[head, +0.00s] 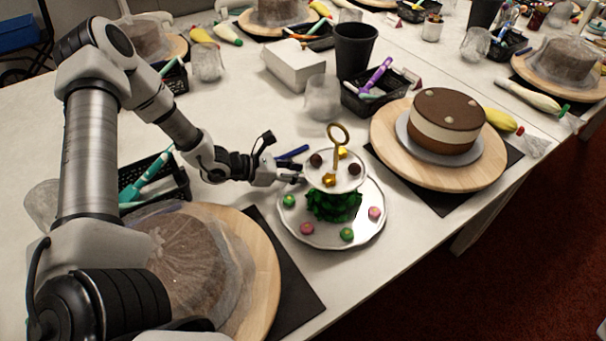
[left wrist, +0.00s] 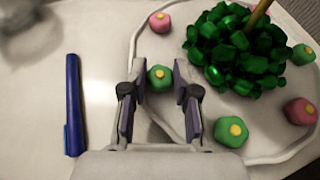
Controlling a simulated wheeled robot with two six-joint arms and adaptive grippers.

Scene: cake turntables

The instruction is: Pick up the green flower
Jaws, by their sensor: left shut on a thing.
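My left gripper (head: 291,177) reaches in from the left to the edge of a white tiered stand. In the left wrist view its fingers (left wrist: 159,92) are shut on a green flower (left wrist: 160,77) with a yellow centre, at the rim of the lower plate (left wrist: 218,158). The head view hides this flower behind the gripper; I cannot tell whether it touches the plate. Another green flower (left wrist: 231,132) sits on the plate nearby and also shows in the head view (head: 289,201). A third green flower (head: 346,234) lies at the front. My right gripper is not in view.
Pink flowers (head: 374,213) and a dark green leafy cluster (head: 333,205) share the lower plate. A gold ring handle (head: 338,134) rises above it. A blue pen (left wrist: 73,105) lies beside the gripper. A covered cake (head: 188,262) stands front left, a brown-and-white cake (head: 446,122) right.

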